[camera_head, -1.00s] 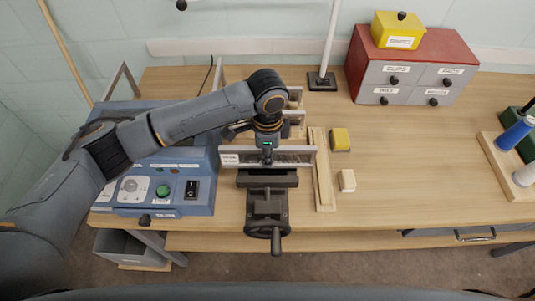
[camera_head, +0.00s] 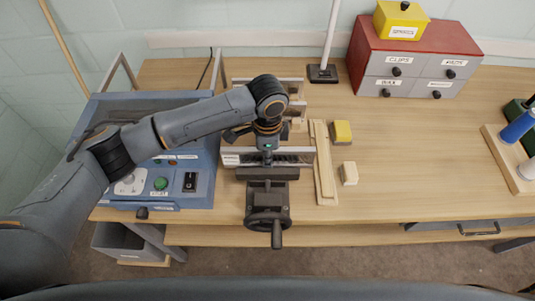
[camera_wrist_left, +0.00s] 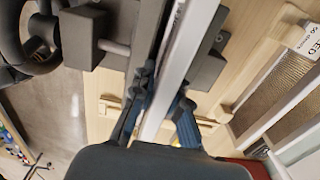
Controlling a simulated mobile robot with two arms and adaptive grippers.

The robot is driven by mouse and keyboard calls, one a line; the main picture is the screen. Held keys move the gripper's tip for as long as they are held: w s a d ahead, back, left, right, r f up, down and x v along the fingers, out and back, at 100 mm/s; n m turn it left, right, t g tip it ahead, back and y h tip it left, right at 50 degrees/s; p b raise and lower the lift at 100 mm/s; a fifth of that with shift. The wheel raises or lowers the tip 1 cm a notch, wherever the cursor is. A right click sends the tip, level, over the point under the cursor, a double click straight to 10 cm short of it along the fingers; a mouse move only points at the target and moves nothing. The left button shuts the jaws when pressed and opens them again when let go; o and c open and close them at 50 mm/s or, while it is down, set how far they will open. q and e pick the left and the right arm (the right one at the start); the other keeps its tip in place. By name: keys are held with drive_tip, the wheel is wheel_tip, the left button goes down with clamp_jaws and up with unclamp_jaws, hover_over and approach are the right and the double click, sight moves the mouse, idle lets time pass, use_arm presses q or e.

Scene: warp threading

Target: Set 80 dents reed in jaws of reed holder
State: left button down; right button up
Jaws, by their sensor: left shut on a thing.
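My left gripper (camera_head: 267,156) points down and is shut on a reed (camera_head: 296,157), a long flat metal-framed comb with a white label at its left end. The reed lies left to right, just behind and seemingly above the dark jaws of the reed holder (camera_head: 267,174); the gap in height is unclear. The holder's handwheel (camera_head: 268,217) faces the front table edge. In the left wrist view, the reed's pale bar (camera_wrist_left: 184,48) runs between the blue fingers of the left gripper (camera_wrist_left: 160,108), beside the dark holder (camera_wrist_left: 84,38). My right gripper is not in view.
More reeds stand in a rack (camera_head: 297,88) behind, close to my left arm. A blue control box (camera_head: 183,185) is at left.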

use_arm(q)
drive_tip(key=shift+s+f, duration=0.1)
drive_tip(key=shift+f, duration=0.15)
drive_tip(key=c, duration=1.3)
unclamp_jaws()
drive_tip(key=shift+o, duration=0.2)
drive_tip(key=shift+r, duration=0.25)
wheel_tip(320, 180, up, 12)
drive_tip(key=shift+f, duration=0.25)
